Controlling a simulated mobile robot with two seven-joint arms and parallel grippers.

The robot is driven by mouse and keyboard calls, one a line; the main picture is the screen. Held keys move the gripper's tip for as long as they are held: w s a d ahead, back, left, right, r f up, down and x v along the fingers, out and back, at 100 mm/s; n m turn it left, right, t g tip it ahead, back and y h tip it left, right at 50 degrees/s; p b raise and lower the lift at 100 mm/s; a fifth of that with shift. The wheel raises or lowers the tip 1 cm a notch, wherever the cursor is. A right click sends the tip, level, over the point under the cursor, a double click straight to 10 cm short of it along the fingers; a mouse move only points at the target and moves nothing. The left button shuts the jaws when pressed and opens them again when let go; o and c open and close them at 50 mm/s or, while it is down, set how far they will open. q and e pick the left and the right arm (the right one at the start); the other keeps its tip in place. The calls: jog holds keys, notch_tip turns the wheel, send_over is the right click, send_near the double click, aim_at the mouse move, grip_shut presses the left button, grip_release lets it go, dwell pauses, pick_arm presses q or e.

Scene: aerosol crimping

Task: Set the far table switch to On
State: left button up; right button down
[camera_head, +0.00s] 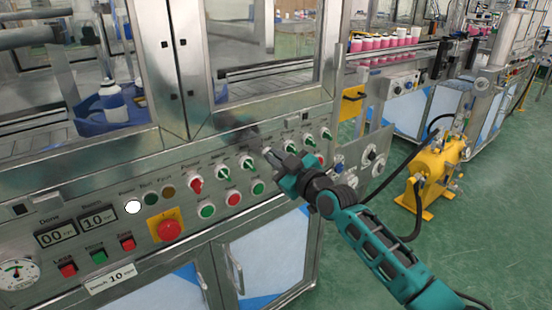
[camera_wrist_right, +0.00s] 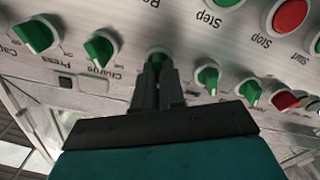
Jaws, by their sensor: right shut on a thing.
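My right gripper (camera_head: 269,154) reaches the machine's front panel from the lower right in the head view. Its fingers are shut on a green switch knob (camera_wrist_right: 157,58), best seen in the wrist view, where the gripper (camera_wrist_right: 157,76) covers part of it. This knob sits in a row of similar rotary switches. Its label is hidden or unreadable, so I cannot tell its name or setting, or confirm that it is the far table switch. My left gripper is not in view.
Neighbouring green knobs (camera_wrist_right: 207,77) and (camera_wrist_right: 100,48) stand close on either side of the gripper. Round green and red push buttons, including a red one (camera_head: 233,198), lie below the row. A red emergency button (camera_head: 168,230) is at the left. A yellow pump (camera_head: 432,175) stands right.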

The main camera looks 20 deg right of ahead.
jog(key=m, duration=0.3)
jog(key=m+p, duration=0.1)
jog(key=m, duration=0.7)
jog(key=shift+w+d+p, duration=0.15)
jog(key=shift+d+p, duration=0.15)
jog(key=shift+m, duration=0.3)
jog(key=c, duration=1.2)
grip_release()
jog(key=p+v, duration=0.2)
jog(key=v, duration=1.1)
